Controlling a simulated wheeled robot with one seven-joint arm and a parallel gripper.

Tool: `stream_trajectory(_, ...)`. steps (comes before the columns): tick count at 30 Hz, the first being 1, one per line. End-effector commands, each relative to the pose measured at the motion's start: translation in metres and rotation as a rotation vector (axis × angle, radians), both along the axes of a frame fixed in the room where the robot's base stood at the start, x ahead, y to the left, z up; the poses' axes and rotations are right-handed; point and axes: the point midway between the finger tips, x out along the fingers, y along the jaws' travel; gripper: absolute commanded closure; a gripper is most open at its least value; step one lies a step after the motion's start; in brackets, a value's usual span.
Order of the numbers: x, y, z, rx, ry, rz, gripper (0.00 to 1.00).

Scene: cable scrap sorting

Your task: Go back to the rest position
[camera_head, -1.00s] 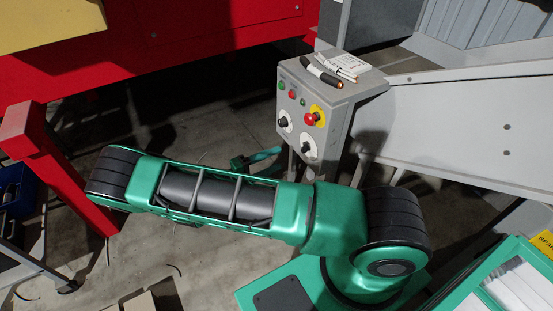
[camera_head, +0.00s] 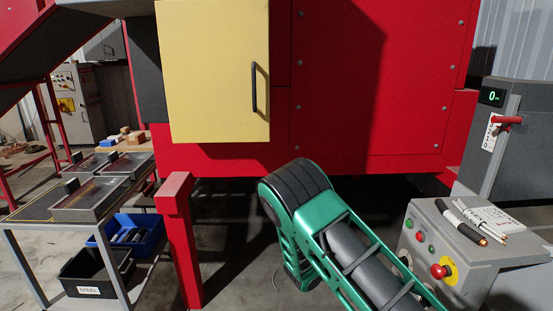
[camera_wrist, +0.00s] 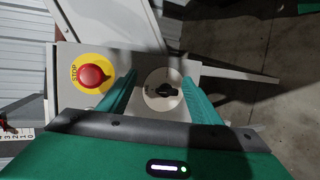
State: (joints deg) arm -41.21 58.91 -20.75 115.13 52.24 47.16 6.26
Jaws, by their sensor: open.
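My gripper (camera_wrist: 158,82) shows in the wrist view with its two green fingers apart. No object is held between them. Through the gap I see a black rotary knob (camera_wrist: 165,92) on a white dial of the grey control box (camera_wrist: 150,62). Whether the fingers touch the box cannot be told. In the head view my green arm rises from the lower right to a black-banded elbow and folds down behind it. My gripper is hidden there.
The control box (camera_head: 470,240) stands at the right in the head view, with pens and paper on top. A red machine (camera_head: 375,90) with a yellow door (camera_head: 215,70) fills the back. A red post (camera_head: 180,240) and a table with trays (camera_head: 95,205) stand left.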

Motion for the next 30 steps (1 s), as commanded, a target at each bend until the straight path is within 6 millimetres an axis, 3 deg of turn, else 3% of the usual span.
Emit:
stream_trajectory(15,-0.055,-0.045,0.074,0.4,-0.062,-0.254,0.42)
stream_trajectory(30,-0.133,-0.065,0.146,0.772,-0.213,-0.384,0.42)
